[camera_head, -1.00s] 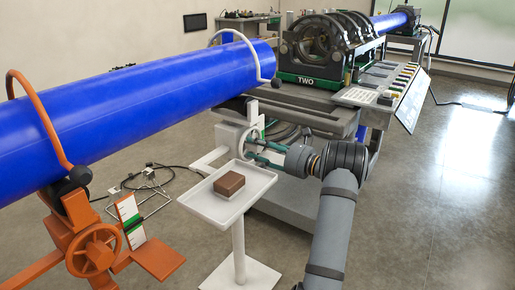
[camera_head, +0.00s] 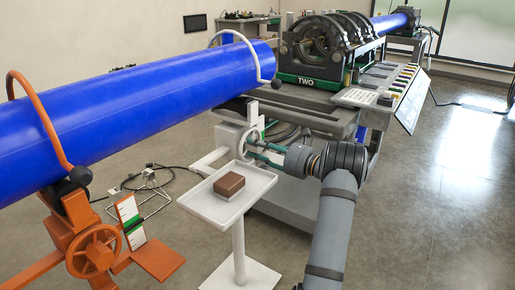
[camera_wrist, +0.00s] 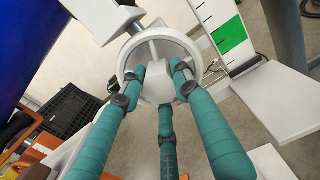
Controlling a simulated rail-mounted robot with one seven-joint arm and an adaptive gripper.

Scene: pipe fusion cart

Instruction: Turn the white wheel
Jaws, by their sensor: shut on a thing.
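My gripper (camera_head: 253,150) reaches the wheel from the right. In the wrist view the teal fingers of my gripper (camera_wrist: 158,86) are closed in around the hub, inside or at the rim. The exact contact points are partly hidden by the fingertips.
A white tray table (camera_head: 207,203) with a brown block (camera_head: 229,184) stands close in front of the wheel. The blue pipe (camera_head: 150,100) runs above. An orange stand with an orange wheel (camera_head: 94,251) is at lower left. The fusion machine (camera_head: 325,85) is behind.

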